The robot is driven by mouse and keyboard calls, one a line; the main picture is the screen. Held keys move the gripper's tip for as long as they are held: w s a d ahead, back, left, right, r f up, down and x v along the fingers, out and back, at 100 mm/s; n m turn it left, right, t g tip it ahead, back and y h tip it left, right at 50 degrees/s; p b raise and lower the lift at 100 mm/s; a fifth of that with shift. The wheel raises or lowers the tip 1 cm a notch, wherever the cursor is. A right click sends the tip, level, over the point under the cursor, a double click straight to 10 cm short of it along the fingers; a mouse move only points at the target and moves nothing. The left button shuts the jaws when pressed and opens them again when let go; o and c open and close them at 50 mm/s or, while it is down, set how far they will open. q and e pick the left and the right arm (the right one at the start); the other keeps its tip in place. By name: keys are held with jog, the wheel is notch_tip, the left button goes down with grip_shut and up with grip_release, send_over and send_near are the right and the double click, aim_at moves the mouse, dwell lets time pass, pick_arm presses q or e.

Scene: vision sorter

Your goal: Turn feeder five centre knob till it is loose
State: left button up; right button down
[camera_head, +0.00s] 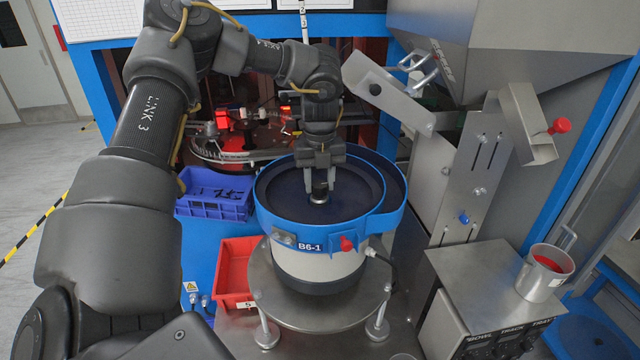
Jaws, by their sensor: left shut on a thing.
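The feeder bowl (375,200) is blue with a dark inside and a label reading B6-1, on a grey drum base. At the middle of the bowl is the dark centre knob (319,196) with a lighter top edge. My left gripper (320,186) points straight down over the bowl's middle, its two fingers shut on the centre knob, one on each side. The gripper body hides what is behind the knob. My right gripper is not in view.
A blue crate (212,206) with dark parts and a red bin (229,287) stand left. A steel hopper (480,50) and chute are close on the right. A metal cup (543,272) stands on the control box (490,290).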

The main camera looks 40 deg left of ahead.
pick_arm(q)
jog(key=n+b, duration=0.3)
jog(key=b, duration=0.2)
jog(key=n+b, duration=0.2)
jog(key=shift+f+n, duration=0.3)
jog(key=n+b, duration=0.2)
jog(key=shift+r+n+b, duration=0.1)
jog(key=shift+n+b, duration=0.25)
jog(key=shift+n, duration=0.05)
jog(key=n+b, duration=0.1)
jog(key=n, duration=0.1)
jog(key=shift+r+n, duration=0.1)
jog(key=shift+n, duration=0.2)
jog(key=n+b, duration=0.2)
jog(key=n, duration=0.4)
jog(key=n+b, duration=0.1)
jog(key=n, duration=0.4)
jog(key=shift+n+b, duration=0.35)
jog(key=shift+n, duration=0.05)
jog(key=n, duration=0.4)
jog(key=shift+n+b, duration=0.3)
jog(key=n, duration=0.5)
jog(key=shift+s, duration=0.1)
jog(key=shift+n, duration=0.4)
